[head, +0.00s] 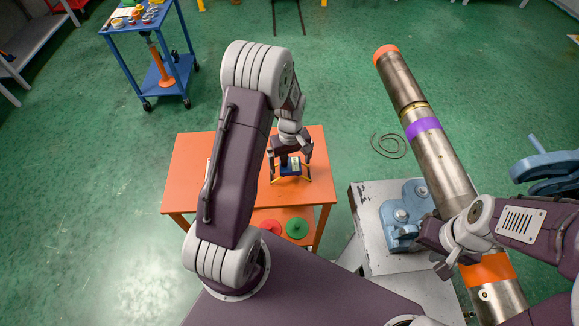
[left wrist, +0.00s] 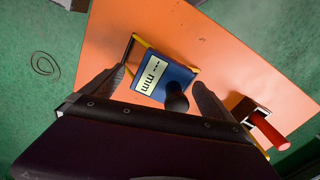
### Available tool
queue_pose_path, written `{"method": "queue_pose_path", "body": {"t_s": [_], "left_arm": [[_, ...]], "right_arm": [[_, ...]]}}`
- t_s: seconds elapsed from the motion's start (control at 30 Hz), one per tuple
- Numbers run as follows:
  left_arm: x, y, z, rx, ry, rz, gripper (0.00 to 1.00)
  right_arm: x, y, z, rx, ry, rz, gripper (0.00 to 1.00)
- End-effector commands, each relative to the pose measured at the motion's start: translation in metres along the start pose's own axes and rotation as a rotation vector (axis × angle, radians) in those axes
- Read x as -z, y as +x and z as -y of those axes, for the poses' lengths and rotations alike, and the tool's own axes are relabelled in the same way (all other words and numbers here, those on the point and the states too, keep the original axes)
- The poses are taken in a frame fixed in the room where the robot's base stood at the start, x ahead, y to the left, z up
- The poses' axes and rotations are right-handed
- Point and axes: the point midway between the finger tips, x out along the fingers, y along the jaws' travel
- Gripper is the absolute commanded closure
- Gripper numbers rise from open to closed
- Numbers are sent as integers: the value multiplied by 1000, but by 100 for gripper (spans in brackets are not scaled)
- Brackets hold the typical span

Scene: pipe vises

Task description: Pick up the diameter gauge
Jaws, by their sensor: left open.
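The diameter gauge (head: 293,169) lies on the orange table (head: 190,170). It has a blue body, a display reading "mm", a black knob and yellow parts. The left wrist view shows the gauge (left wrist: 166,76) between my left gripper's fingers. My left gripper (head: 290,166) is open above it, one finger on each side; contact is not visible. The left wrist view shows the gripper's fingertips (left wrist: 160,77) apart. My right gripper (head: 432,257) is by the pipe at the right; its jaw opening is unclear.
A red-handled tool (left wrist: 268,128) lies on the table beside the gauge. Red and green discs (head: 297,228) sit on the lower shelf. A blue cart (head: 120,40) stands at the back left.

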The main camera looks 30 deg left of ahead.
Motion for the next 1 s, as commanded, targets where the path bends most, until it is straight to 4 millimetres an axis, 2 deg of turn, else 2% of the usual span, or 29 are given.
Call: {"method": "queue_pose_path", "body": {"t_s": [0.03,0.37,0.57,0.67,0.77,0.93,1.0], "left_arm": [[0,0,0,0,0,0,2],[0,0,0,0,0,0,94],[0,-1,0,-1,0,-1,95],[0,-5,0,-1,0,-1,100],[1,-15,-1,-3,0,-3,99],[0,-46,-2,-4,1,-5,99],[-13,-53,-14,-3,7,-3,100]], "right_arm": [[0,0,0,0,0,0,64],[0,0,0,0,0,0,64],[0,0,0,0,0,0,64],[0,0,0,0,0,0,64],[0,0,0,0,0,0,64],[0,-1,0,0,0,0,64],[0,0,0,0,0,0,64]]}}
